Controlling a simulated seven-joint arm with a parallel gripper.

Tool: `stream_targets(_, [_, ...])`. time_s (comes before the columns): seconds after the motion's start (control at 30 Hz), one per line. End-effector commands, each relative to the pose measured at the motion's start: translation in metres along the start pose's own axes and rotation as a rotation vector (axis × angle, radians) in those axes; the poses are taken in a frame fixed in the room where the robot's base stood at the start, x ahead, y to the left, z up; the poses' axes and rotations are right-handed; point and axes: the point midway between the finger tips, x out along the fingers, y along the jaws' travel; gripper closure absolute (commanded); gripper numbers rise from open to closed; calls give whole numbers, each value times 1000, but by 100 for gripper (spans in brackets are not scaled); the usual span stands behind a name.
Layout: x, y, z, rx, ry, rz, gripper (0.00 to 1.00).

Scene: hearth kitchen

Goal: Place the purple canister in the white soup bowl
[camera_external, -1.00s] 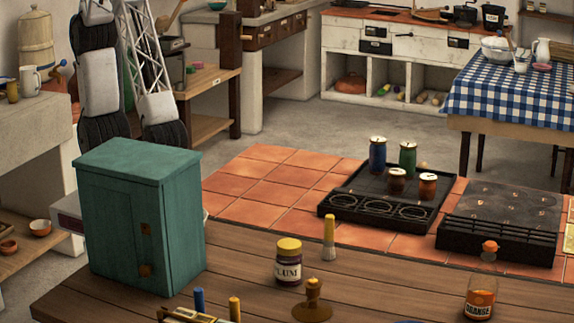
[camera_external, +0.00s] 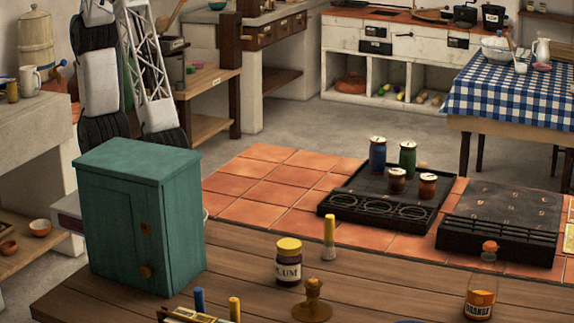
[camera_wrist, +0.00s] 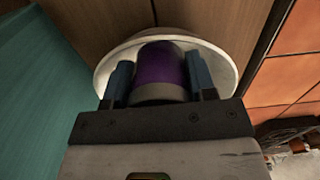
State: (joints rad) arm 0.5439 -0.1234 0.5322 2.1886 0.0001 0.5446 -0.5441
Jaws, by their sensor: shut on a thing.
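The purple canister (camera_wrist: 160,66) is between the two blue fingers of my gripper (camera_wrist: 160,82) in the wrist view. The gripper is shut on it. The white soup bowl (camera_wrist: 225,66) shows directly beyond the canister, its rim curving around it. I cannot tell whether the canister touches the bowl or is held above it. In the external view the teal cabinet hides my gripper, the canister and nearly all of the bowl.
The teal cabinet (camera_external: 125,220) stands close by; its side fills the left of the wrist view (camera_wrist: 40,95).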

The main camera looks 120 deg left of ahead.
Motion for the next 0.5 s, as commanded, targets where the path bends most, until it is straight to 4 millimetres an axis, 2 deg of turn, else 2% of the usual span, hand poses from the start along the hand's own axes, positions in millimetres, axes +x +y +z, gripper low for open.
stream_targets(0.1, [0, 0, 0, 0, 0, 0, 76])
stream_targets(0.13, [0, 0, 0, 0, 0, 0, 44])
stream_targets(0.17, [0, 0, 0, 0, 0, 0, 40])
stream_targets(0.5, [0, 0, 0, 0, 0, 0, 38])
